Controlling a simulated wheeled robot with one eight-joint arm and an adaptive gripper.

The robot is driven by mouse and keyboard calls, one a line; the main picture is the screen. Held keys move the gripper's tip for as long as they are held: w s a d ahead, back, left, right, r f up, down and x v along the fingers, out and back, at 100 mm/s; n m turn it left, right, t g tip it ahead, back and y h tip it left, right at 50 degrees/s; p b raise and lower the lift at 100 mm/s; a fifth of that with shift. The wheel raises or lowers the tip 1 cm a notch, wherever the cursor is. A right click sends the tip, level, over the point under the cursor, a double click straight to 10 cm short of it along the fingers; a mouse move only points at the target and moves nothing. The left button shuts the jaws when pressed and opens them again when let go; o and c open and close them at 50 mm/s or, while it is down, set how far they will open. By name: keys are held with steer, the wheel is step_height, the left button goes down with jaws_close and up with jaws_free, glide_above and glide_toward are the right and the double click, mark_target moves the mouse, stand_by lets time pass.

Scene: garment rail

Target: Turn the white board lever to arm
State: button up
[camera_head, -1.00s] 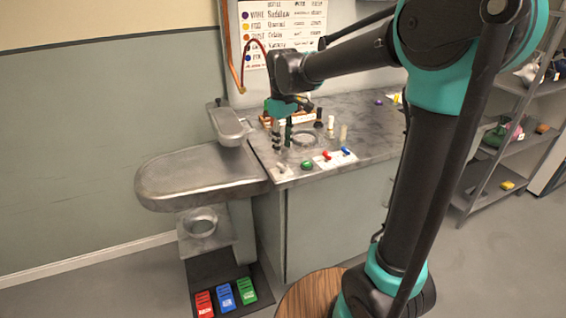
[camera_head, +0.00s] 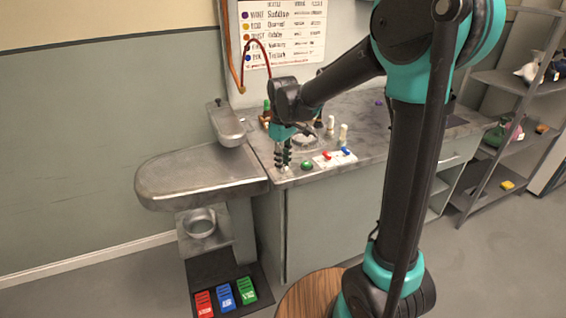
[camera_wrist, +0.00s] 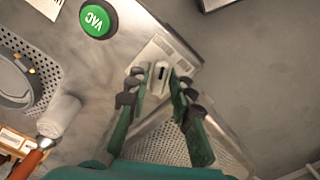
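A small white plate (camera_wrist: 153,60) with a printed label sits near the counter edge in the wrist view. On it stands a pale lever (camera_wrist: 161,71) with a dark line along its top. My gripper (camera_wrist: 156,92) is over the plate, open, one dark finger on each side of the lever. I cannot tell whether the fingers touch it. In the head view my gripper (camera_head: 283,160) points down at the counter's front left, and its fingers hide most of the plate. The lever's setting is too small to read.
A green VAC button (camera_wrist: 97,20) is close to the plate and also shows in the head view (camera_head: 307,165). A white board with red and blue levers (camera_head: 335,158) lies to its right. A metal basin (camera_head: 195,175) adjoins the counter. Bottles stand behind.

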jaws_close()
steer(key=shift+m, duration=0.3)
steer(key=m, duration=0.5)
steer(key=shift+s+a, duration=0.1)
steer(key=m, duration=0.6)
steer(key=shift+a, duration=0.1)
steer(key=shift+m, duration=0.3)
steer(key=shift+o, duration=2.3)
jaws_free()
